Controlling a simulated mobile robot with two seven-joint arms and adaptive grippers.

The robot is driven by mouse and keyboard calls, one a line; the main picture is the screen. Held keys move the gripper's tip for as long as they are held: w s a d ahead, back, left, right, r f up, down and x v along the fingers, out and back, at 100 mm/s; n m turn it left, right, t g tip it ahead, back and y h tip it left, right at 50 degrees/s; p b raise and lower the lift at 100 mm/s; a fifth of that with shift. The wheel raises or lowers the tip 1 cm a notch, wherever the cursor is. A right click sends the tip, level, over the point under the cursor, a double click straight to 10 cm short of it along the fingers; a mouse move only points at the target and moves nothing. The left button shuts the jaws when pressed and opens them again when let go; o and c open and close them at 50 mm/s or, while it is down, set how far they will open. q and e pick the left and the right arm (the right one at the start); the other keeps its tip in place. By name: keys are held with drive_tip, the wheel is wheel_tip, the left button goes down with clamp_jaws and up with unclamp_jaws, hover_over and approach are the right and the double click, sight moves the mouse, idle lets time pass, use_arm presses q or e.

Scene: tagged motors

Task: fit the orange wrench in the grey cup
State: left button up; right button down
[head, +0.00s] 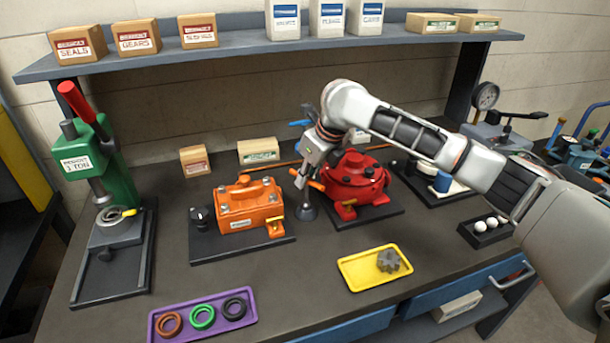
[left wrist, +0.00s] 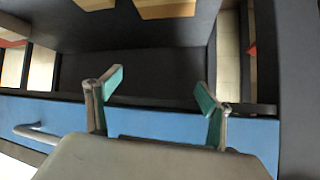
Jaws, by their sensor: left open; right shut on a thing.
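My right gripper (head: 304,178) is shut on the orange wrench (head: 317,185), between the orange motor and the red one. Orange parts of the wrench show on both sides of the fingers, and a grey shaft runs down below them. At the shaft's lower end is a small dark grey flared piece, which looks like the grey cup (head: 306,212). I cannot tell whether the wrench is inside it or just above it. My left gripper (left wrist: 158,95) is open and empty in the left wrist view, facing the blue front of the bench; it is not in the head view.
The orange motor (head: 249,205) and the red motor (head: 353,183) stand close on either side. A yellow tray (head: 355,272) with a grey gear and a purple tray (head: 240,318) with rings lie in front. A green press (head: 110,170) stands left. A shelf (head: 240,50) hangs above.

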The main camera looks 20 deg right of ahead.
drive_tip(key=shift+f, duration=0.65)
drive_tip(key=c, duration=2)
unclamp_jaws()
drive_tip(key=shift+r, duration=3.05)
drive_tip(key=shift+r, duration=0.15)
drive_tip(key=shift+v, duration=3.85)
